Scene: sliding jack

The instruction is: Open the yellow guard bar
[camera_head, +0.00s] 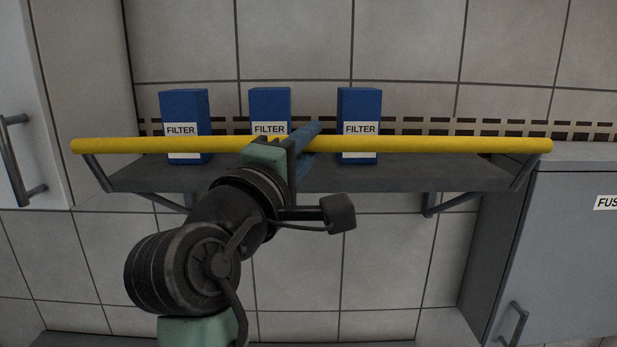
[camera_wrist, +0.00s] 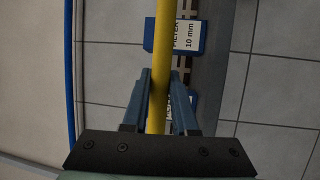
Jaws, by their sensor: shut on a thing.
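The yellow guard bar (camera_head: 430,144) runs level across the front of the grey shelf (camera_head: 420,175), held by a dark side arm at each end. My gripper (camera_head: 306,137) is at the bar, a little left of its middle. In the wrist view the yellow bar (camera_wrist: 161,75) passes between the two blue fingers of my gripper (camera_wrist: 160,100), which are shut on it. The part of the bar inside the jaws is partly hidden in the head view.
Three blue filter boxes, left (camera_head: 185,125), middle (camera_head: 270,110) and right (camera_head: 359,125), stand on the shelf behind the bar. A white cabinet door (camera_head: 70,110) is at the left. A grey cabinet (camera_head: 570,250) is at the right. The tiled wall is behind.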

